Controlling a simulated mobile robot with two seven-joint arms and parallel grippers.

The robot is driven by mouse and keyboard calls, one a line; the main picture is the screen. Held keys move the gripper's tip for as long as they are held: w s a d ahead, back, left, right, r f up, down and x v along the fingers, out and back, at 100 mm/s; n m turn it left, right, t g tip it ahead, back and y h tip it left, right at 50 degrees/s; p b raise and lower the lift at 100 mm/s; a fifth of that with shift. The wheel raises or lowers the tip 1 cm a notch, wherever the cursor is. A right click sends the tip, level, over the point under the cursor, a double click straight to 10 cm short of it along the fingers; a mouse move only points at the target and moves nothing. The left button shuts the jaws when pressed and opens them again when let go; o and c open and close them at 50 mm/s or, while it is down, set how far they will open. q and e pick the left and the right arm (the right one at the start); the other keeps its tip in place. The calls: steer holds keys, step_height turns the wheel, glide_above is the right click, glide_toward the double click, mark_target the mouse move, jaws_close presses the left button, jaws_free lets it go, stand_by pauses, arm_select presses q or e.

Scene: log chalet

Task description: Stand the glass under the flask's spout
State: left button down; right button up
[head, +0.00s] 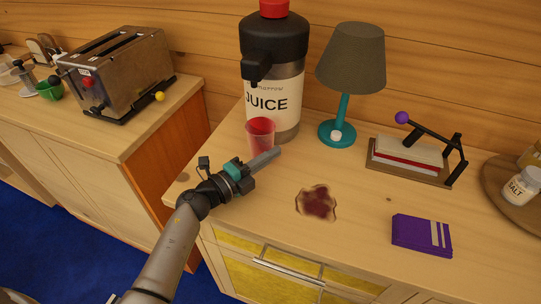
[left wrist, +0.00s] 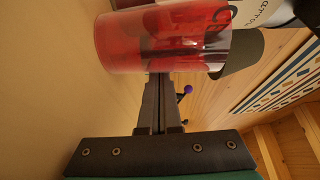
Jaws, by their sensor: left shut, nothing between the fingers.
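The flask (head: 273,100) is a large container with a black upper part, a red cap and a white "JUICE" label. Its black spout (head: 254,68) juts out toward the front left. The clear reddish glass (head: 261,136) stands upright on the counter in front of the flask, below the spout in the picture. My left gripper (head: 276,153) is shut and empty, low at the near side of the glass. In the left wrist view the glass (left wrist: 165,38) lies across the picture just past the shut fingertips (left wrist: 160,78); contact is unclear. My right gripper is out of view.
A dark red stain or mat (head: 317,203) lies on the counter right of my gripper. A teal lamp (head: 338,131), a book press (head: 410,164), a purple packet (head: 421,235) and a salt jar (head: 521,188) stand farther right. A toaster (head: 120,70) is on the left counter, across a gap.

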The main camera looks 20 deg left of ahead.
arm_select(q)
steer(key=shift+w+a, duration=0.2)
steer(key=shift+a, duration=1.05)
steer(key=shift+d, duration=0.1)
